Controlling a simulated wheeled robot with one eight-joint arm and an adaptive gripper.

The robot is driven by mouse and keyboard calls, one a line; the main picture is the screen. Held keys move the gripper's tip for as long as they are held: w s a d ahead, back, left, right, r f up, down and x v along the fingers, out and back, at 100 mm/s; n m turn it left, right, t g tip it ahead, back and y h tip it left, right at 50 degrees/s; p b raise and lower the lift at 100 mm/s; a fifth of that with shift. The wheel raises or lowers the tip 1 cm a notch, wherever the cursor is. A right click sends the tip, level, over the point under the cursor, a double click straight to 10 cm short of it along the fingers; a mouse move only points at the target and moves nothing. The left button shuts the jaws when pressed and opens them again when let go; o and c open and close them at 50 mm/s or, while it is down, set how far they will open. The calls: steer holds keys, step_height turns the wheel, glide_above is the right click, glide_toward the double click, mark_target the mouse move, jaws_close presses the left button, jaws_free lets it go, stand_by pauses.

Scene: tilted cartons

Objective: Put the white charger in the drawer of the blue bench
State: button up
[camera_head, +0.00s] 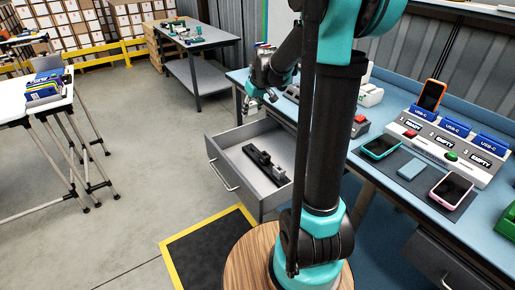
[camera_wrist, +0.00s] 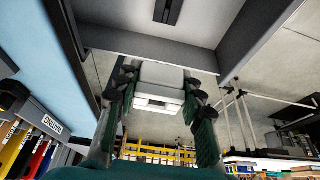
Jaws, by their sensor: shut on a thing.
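My gripper (camera_wrist: 158,98) is shut on the white charger (camera_wrist: 161,76), with a finger on each side of it in the wrist view. In the head view my gripper (camera_head: 257,92) is beyond my arm, at the blue bench's left edge, above the drawer's far end. The charger is hard to make out there. The blue bench (camera_head: 384,178) has an open grey drawer (camera_head: 227,185) pulled out to the left. The drawer's wall also shows in the wrist view (camera_wrist: 245,45), beyond the charger. A black object (camera_head: 263,162) lies inside the drawer.
My arm hides part of the bench. A charging station (camera_head: 445,143) with phones stands on the bench at right. A white device (camera_head: 370,95) stands behind my arm. The drawer floor around the black object is bare. A folding-leg table (camera_head: 40,105) stands at left.

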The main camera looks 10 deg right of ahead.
glide_toward(250, 148)
steer(key=x, duration=0.5)
steer(key=shift+w+f, duration=0.1)
steer(key=shift+w, duration=0.05)
steer(key=shift+f, duration=0.1)
steer(key=shift+f, duration=0.35)
steer(key=o, duration=1.2)
steer(key=shift+c, duration=0.2)
